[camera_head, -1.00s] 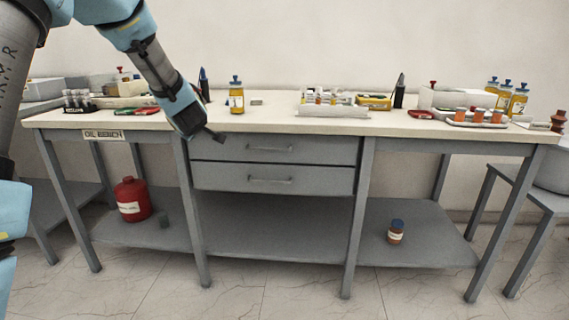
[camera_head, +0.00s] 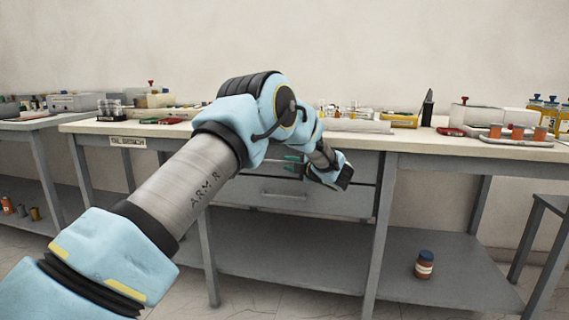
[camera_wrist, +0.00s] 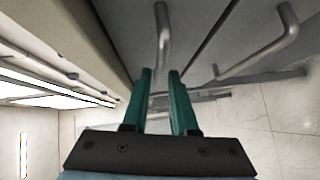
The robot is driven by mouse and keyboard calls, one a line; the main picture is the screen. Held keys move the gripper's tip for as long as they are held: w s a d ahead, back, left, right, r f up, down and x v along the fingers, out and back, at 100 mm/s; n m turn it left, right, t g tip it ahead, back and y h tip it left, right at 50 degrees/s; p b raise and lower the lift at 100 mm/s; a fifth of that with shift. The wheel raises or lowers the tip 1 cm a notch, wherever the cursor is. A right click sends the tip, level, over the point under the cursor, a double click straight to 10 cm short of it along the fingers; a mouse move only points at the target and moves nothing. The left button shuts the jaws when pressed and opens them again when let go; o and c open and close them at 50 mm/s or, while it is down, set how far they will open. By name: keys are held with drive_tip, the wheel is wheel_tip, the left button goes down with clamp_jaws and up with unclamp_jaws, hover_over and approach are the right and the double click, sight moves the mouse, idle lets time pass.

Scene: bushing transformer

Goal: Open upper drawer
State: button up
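The upper drawer (camera_head: 366,167) is under the middle of the workbench top, partly hidden behind my arm, and its front looks shut. Its handle (camera_wrist: 162,32) shows in the wrist view as a grey bar running down between my fingertips. My gripper (camera_head: 292,164) is at the drawer front in the head view. In the wrist view, the two green fingers of my gripper (camera_wrist: 161,76) are apart, one on each side of the handle, with gaps visible; contact cannot be told. The lower drawer (camera_head: 330,203) is shut, and its handle (camera_wrist: 268,45) is to the right in the wrist view.
The workbench top (camera_head: 90,126) overhangs the drawers. It holds a yellow box (camera_head: 398,120), a tray (camera_head: 505,139) of small jars and other items. A brown bottle (camera_head: 424,265) stands on the lower shelf (camera_head: 460,285). A side table (camera_head: 35,125) is at left.

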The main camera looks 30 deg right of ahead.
sight(284, 162)
drive_tip(key=shift+w+a+f, duration=0.1)
drive_tip(key=shift+w+f, duration=0.05)
drive_tip(key=shift+w, duration=0.85)
drive_tip(key=shift+w+a+f, duration=0.1)
drive_tip(key=shift+w, duration=0.9)
drive_tip(key=shift+c, duration=0.3)
clamp_jaws()
drive_tip(key=shift+d, duration=0.1)
